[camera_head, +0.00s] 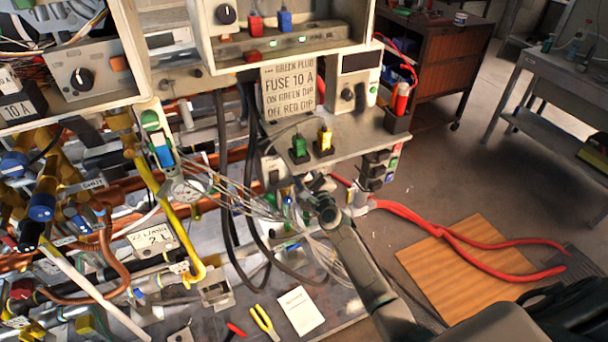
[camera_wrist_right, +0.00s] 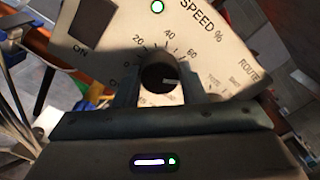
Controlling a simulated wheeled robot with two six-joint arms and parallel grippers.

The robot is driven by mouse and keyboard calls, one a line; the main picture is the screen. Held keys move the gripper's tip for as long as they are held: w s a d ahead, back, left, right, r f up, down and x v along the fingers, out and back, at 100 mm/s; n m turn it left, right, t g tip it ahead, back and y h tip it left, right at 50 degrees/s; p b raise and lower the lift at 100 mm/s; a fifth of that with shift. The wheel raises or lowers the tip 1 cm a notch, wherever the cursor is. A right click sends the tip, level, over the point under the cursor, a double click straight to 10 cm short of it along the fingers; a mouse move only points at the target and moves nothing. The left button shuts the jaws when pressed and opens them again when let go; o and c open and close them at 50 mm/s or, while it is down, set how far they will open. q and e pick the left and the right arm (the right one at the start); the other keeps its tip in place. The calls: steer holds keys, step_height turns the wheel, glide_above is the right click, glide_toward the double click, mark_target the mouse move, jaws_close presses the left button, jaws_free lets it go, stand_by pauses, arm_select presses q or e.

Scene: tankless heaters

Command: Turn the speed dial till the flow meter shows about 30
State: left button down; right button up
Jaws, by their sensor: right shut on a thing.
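The speed dial (camera_wrist_right: 155,76) is a black knob with a white pointer line on a pale panel marked "SPEED %". In the right wrist view its line points right; the exact value is hard to read. My right gripper (camera_wrist_right: 160,92) is shut on the dial, a finger on either side, hiding part of the scale. In the head view my right gripper (camera_head: 318,188) is at the lower part of the bench unit, and the dial is hidden there. A round white gauge (camera_head: 188,188) hangs among the pipes; its reading is too small to tell. My left gripper is not in view.
A "22 L/MIN" label (camera_head: 152,238) sits near the pipes. Thin wires and black hoses (camera_head: 228,200) run just left of my right gripper. Red cables (camera_head: 440,232) cross the floor and a wooden board.

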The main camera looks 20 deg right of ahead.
steer(key=shift+m, duration=0.7)
steer(key=o, duration=1)
steer(key=s+p, duration=0.1)
steer(key=s, duration=0.9)
steer(key=shift+s+d+p, duration=0.15)
steer(key=shift+s+p, duration=0.2)
steer(key=shift+s, duration=0.05)
